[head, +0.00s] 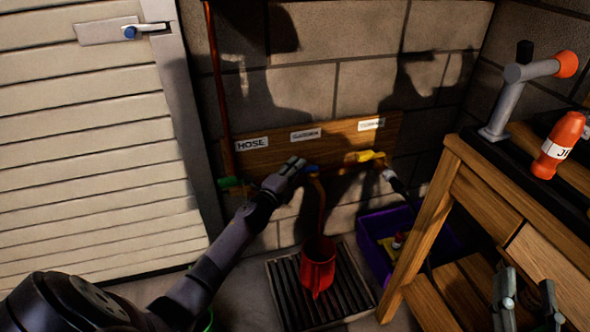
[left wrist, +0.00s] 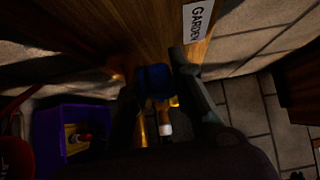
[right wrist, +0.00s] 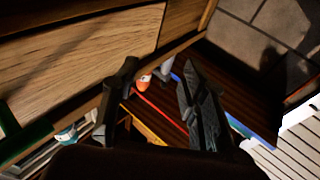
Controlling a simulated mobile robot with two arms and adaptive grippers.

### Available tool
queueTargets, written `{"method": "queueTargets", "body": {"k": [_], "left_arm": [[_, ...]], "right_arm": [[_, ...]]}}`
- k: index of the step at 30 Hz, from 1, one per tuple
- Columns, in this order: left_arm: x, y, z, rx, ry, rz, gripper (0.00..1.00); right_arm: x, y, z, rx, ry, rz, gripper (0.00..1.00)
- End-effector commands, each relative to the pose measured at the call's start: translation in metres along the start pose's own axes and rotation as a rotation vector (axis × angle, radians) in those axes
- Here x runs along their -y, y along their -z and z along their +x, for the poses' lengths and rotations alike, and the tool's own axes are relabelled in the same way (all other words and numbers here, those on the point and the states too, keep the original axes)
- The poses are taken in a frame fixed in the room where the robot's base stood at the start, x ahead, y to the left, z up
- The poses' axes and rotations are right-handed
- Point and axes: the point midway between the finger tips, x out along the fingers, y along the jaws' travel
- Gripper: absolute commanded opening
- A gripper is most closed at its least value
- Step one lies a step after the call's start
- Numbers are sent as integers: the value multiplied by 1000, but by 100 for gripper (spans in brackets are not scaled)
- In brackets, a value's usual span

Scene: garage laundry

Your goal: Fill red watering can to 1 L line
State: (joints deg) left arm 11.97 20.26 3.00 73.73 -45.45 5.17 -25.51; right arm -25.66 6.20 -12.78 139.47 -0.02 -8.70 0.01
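The red watering can (head: 318,268) stands on the dark floor grate (head: 345,290) below the middle tap. Its water level and 1 L line cannot be made out. A copper-coloured spout (head: 319,205) runs down from the tap with the blue handle (head: 312,169) to the can's opening. My left gripper (head: 297,165) is at this handle; in the left wrist view the blue handle (left wrist: 155,80) sits between its fingers, which appear closed on it. My right gripper (head: 527,295) is open and empty beside the wooden workbench; it also shows in the right wrist view (right wrist: 158,65).
A green tap handle (head: 230,183) is to the left, a yellow one (head: 371,156) to the right. A purple crate (head: 378,232) stands right of the grate. The wooden workbench (head: 480,190) holds an orange bottle (head: 558,145). A white slatted door (head: 90,150) is at left.

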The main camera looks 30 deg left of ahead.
Motion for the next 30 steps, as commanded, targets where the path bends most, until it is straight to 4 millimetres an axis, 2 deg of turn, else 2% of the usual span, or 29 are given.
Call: {"method": "queueTargets", "body": {"k": [1,6,19,23,30], "left_arm": [[10,-2,3,1,16,2,24],[8,-2,2,2,13,1,36],[2,-1,-4,1,4,1,36],[1,-1,-20,0,3,2,36],[2,0,-67,0,3,1,36]], "right_arm": [[0,1,0,0,0,0,40],[0,1,0,-1,0,0,40],[1,0,0,-1,2,1,40],[0,0,0,-1,2,0,40],[0,0,0,-1,1,0,40]]}}
